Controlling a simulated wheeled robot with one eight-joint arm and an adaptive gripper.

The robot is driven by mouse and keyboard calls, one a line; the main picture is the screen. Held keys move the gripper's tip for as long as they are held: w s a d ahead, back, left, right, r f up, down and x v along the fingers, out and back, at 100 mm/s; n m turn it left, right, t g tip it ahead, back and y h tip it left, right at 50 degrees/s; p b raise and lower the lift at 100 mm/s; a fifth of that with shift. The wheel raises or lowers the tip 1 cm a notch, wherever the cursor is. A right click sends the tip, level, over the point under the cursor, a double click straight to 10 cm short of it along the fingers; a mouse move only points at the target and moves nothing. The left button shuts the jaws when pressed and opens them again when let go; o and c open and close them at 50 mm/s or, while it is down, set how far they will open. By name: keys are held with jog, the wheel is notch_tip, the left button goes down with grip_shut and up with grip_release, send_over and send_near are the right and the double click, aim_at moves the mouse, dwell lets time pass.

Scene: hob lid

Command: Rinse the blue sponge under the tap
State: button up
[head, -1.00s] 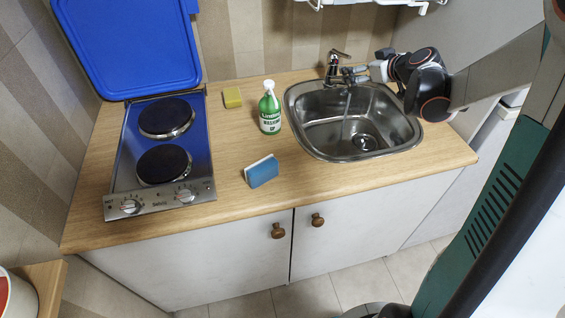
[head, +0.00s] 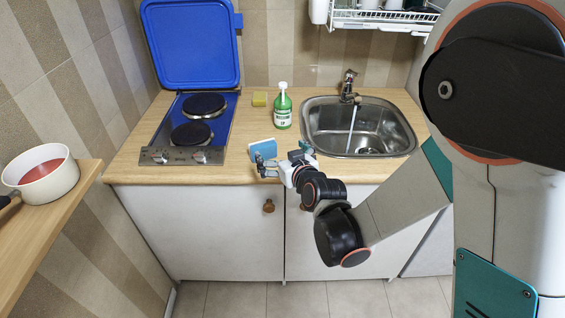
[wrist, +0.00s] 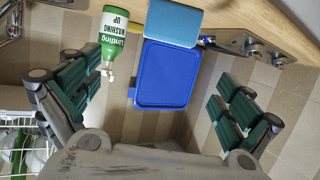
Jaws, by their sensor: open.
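The blue sponge (head: 262,150) stands on edge on the worktop, left of the sink, with a white layer on one side. In the wrist view the sponge (wrist: 173,22) shows at the top, ahead of the spread fingers. My gripper (head: 284,160) is open and empty at the worktop's front edge, close to the sponge; its fingers are wide apart in the wrist view (wrist: 160,98). The tap (head: 349,86) runs a thin stream of water (head: 352,126) into the steel sink (head: 319,121).
A green washing-up bottle (head: 282,108) stands behind the sponge. A yellow sponge (head: 259,99) lies further back. The hob (head: 160,128), with its blue lid (head: 190,45) raised, is at the left. A pan (head: 48,181) sits on a side shelf. A dish rack (head: 385,20) hangs above the sink.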

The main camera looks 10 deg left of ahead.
aim_at(265, 147)
jog(key=x, duration=0.2)
jog(key=b+x, duration=0.1)
jog(key=x, duration=0.2)
jog(key=a+b+x, duration=0.1)
jog(key=x, duration=0.2)
jog(key=shift+s+f, duration=0.2)
jog(key=shift+s, duration=0.15)
jog(key=w+a+f+b, duration=0.2)
jog(key=w, duration=0.1)
jog(key=shift+w+a+f, duration=0.1)
jog(key=shift+a+f, duration=0.15)
jog(key=shift+f, duration=0.05)
jog(key=shift+w+a, duration=0.15)
jog(key=shift+w, duration=0.1)
jog(key=c, duration=1)
jog(key=shift+r, duration=0.15)
